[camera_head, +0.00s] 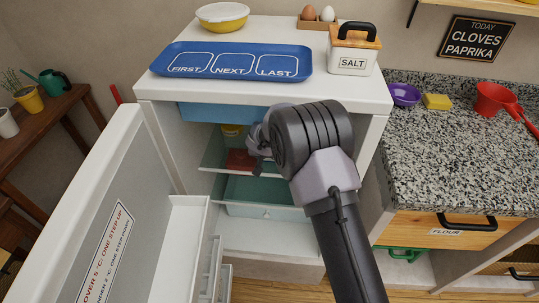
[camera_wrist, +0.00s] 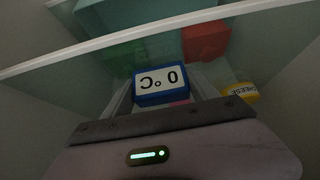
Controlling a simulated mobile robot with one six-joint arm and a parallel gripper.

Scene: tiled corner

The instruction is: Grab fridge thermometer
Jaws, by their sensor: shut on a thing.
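The fridge thermometer (camera_wrist: 162,85) is a small blue-framed block with a white face reading "0 °C", seen upside down in the wrist view. My gripper (camera_wrist: 163,98) is shut on it, with a finger at either side. In the head view my gripper (camera_head: 256,142) is inside the open fridge (camera_head: 150,87), just under its upper compartment. The thermometer is hidden there behind my wrist and arm.
A glass shelf (camera_head: 212,155) holds a red item (camera_head: 240,160) and a yellow tub (camera_head: 232,130), labelled cheese in the wrist view (camera_wrist: 243,91). The open fridge door (camera_head: 110,215) stands at left. A blue tray (camera_head: 232,62) and salt box (camera_head: 352,55) are on top.

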